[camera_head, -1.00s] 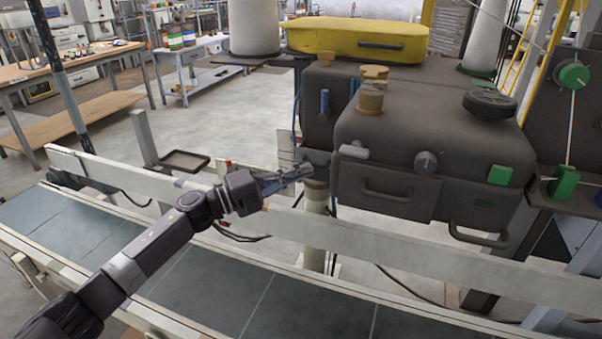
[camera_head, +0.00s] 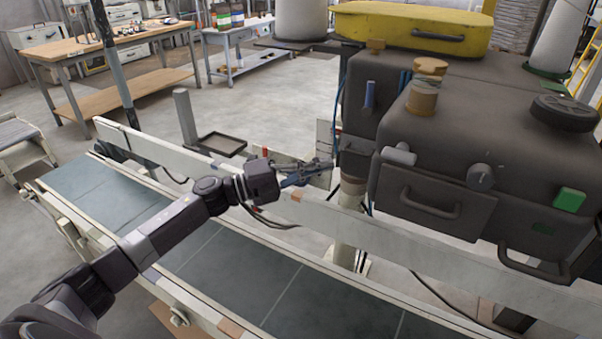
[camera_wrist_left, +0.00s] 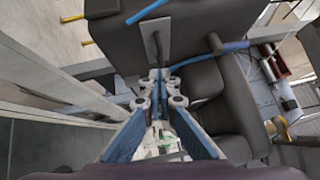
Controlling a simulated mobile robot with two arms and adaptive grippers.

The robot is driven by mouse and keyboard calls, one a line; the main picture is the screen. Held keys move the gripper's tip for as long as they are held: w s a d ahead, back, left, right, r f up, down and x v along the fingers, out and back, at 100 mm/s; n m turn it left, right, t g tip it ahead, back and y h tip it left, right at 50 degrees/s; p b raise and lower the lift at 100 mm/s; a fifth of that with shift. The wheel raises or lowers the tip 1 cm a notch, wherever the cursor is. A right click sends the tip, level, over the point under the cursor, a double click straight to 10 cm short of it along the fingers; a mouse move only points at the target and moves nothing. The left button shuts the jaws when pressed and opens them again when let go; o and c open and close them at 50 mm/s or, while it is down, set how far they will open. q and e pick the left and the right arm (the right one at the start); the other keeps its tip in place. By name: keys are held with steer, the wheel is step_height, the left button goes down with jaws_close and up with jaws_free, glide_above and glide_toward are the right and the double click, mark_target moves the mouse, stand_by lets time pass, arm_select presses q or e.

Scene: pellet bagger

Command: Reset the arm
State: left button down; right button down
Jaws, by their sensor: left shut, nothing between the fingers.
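My left arm comes in from the lower left of the head view and reaches over the conveyor belt (camera_head: 280,295). Its gripper (camera_head: 328,164) is shut and empty, just left of the dark grey machine (camera_head: 450,135). In the left wrist view, the blue-edged fingers (camera_wrist_left: 158,82) come together at their tips, with the machine's dark body (camera_wrist_left: 205,30) beyond them. I cannot tell from these views whether the fingertips touch the machine. My right gripper is not in view.
A white side rail (camera_head: 400,250) runs along the belt below the gripper. The machine carries a yellow cover (camera_head: 410,28), knobs and a drawer handle (camera_head: 430,203). A small dark tray (camera_head: 222,145) stands left of the gripper. Workbenches (camera_head: 120,50) stand at the back left, with open floor before them.

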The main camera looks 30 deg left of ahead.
arm_select(q)
steer(key=r+v, duration=0.1)
steer(key=v, duration=0.5)
steer(key=s+d+f+n+y, duration=0.2)
steer(key=s+f+n+y, duration=0.1)
steer(key=f+n+y, duration=0.55)
steer(key=s+d+f+n+y, duration=0.1)
steer(key=s+f+n+y, duration=0.3)
steer(key=f+n, duration=0.7)
steer(key=s+d+f+n+g, duration=0.2)
steer(key=s+f+g, duration=0.1)
steer(key=s, duration=0.6)
steer(key=s+d+f+n+g+y, duration=0.1)
steer(key=s+d+f+n+g, duration=0.25)
steer(key=s, duration=0.45)
steer(key=s+d+f+n+g, duration=0.2)
steer(key=s+f+g, duration=0.15)
steer(key=s, duration=0.55)
step_height(320, 180, down, 25)
steer(key=s+g, duration=0.1)
steer(key=s, duration=0.1)
steer(key=s+a+f, duration=0.1)
steer(key=s+f, duration=0.7)
steer(key=s+a+f+g, duration=0.1)
steer(key=s+a+f, duration=0.1)
steer(key=s+f, duration=0.6)
steer(key=shift+s+a+f+m, duration=0.3)
steer(key=shift+s+f+m, duration=0.05)
steer(key=shift+s+m, duration=0.1)
